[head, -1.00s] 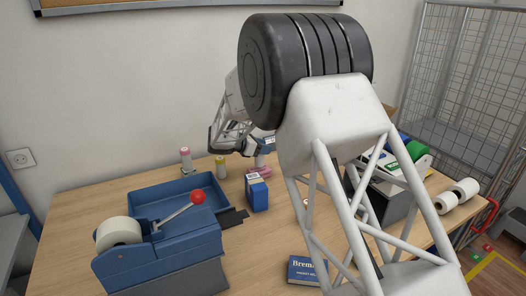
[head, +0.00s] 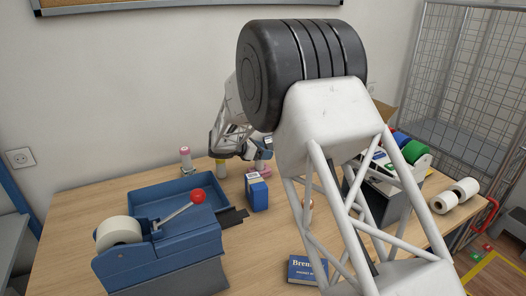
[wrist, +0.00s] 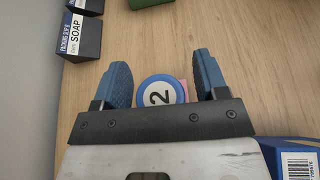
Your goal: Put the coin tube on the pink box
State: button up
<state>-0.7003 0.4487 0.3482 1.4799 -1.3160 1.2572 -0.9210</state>
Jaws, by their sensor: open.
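The coin tube shows its round blue end with a white disc and a "2" in the wrist view (wrist: 160,93). It is between my gripper's (wrist: 163,80) two blue fingers, which are open with a gap on each side. A bit of the pink box (wrist: 185,87) shows beside the tube. In the head view the pink box (head: 263,171) lies on the table below my gripper (head: 258,152). The tube appears upright on the pink box; the contact is mostly hidden.
A blue box (head: 257,192) stands in front. A blue tray (head: 175,195) and tape dispenser (head: 160,250) are at left. Black soap boxes (wrist: 82,36) show in the wrist view.

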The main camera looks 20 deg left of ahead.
jog(key=shift+r, duration=0.15)
jog(key=v, duration=1.2)
dwell(0.9)
